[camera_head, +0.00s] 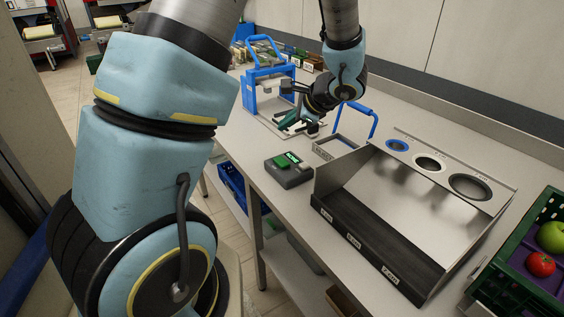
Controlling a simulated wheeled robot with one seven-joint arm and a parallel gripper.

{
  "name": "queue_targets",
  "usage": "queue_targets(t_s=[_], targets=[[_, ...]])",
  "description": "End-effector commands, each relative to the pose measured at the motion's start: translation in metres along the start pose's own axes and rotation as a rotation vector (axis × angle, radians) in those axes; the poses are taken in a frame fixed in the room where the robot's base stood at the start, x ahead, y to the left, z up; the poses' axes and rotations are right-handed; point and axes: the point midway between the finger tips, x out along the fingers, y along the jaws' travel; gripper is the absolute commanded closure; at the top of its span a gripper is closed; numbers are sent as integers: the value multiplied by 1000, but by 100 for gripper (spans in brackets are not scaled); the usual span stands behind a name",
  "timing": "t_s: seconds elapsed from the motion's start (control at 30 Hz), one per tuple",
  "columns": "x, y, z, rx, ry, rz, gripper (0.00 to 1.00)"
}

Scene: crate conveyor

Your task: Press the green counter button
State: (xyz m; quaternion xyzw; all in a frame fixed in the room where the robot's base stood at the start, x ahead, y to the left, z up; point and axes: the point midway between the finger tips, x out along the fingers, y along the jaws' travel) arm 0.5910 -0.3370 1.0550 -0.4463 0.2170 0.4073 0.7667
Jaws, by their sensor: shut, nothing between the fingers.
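My gripper (299,131) hangs behind and above the counter, near the blue-framed device. It is shut and holds nothing. It is apart from the counter, and the counter's top is in plain view.
A metal sorter (420,216) with three round holes stands right of the counter. A green crate (517,286) with an apple and a tomato sits at far right. A blue-framed press (262,88) stands behind. A blue crate (232,184) is below the table.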

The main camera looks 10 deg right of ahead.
Motion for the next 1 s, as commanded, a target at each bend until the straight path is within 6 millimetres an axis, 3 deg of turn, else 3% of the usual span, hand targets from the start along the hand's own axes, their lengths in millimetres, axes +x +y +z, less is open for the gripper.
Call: queue_targets(t_s=[0.6,1.0], targets=[[54,40,-39,0,0,1,100],[59,43,-43,-1,0,1,100]])
